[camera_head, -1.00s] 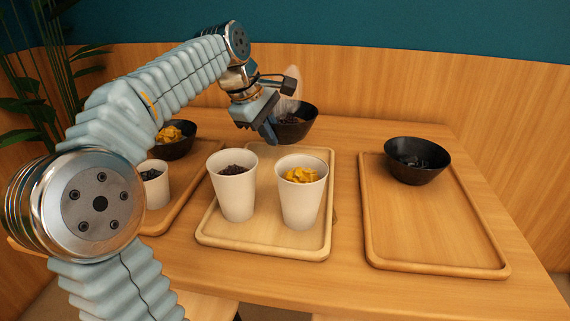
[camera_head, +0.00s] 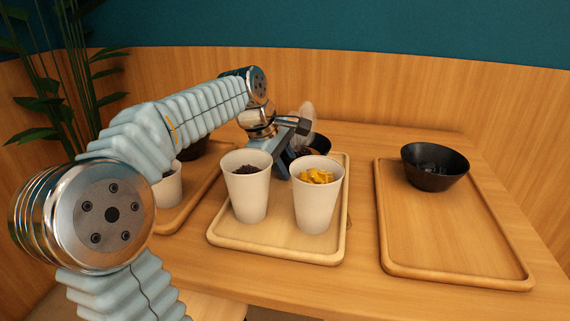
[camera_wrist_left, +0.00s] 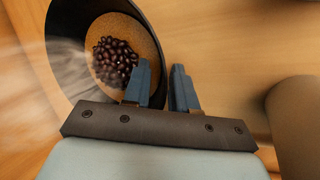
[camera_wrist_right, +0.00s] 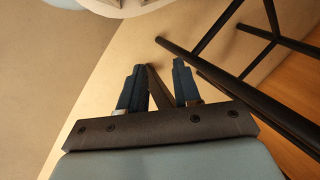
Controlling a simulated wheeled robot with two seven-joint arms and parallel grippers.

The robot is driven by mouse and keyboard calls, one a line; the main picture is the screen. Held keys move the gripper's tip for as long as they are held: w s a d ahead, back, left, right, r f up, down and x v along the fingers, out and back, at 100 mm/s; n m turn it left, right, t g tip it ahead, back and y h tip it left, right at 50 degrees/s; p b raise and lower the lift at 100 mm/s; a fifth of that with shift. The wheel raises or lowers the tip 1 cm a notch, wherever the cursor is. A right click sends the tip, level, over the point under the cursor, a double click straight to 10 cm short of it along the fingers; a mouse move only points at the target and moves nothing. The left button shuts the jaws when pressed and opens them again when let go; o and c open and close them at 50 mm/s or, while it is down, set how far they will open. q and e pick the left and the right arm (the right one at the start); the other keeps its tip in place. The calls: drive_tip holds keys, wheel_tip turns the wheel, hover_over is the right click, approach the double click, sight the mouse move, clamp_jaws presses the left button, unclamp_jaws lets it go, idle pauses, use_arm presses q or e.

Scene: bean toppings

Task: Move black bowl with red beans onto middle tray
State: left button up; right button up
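The black bowl with red beans (camera_wrist_left: 88,25) shows in the left wrist view, with dark red beans on a brown filling. My right gripper (camera_wrist_right: 158,88) is open and empty, below table level.
Two white cups, one with dark topping (camera_head: 248,195) and one with yellow topping (camera_head: 315,205), stand on the middle tray before the bowl. Another black bowl (camera_head: 435,175) sits on the right tray (camera_head: 455,275). A left tray (camera_head: 180,222) holds a small cup (camera_head: 170,188).

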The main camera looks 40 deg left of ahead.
use_arm(q)
drive_tip(key=shift+o, duration=0.3)
drive_tip(key=shift+r, duration=0.25)
drive_tip(key=p+v, duration=0.2)
drive_tip(key=v, duration=1)
drive_tip(key=shift+f, duration=0.1)
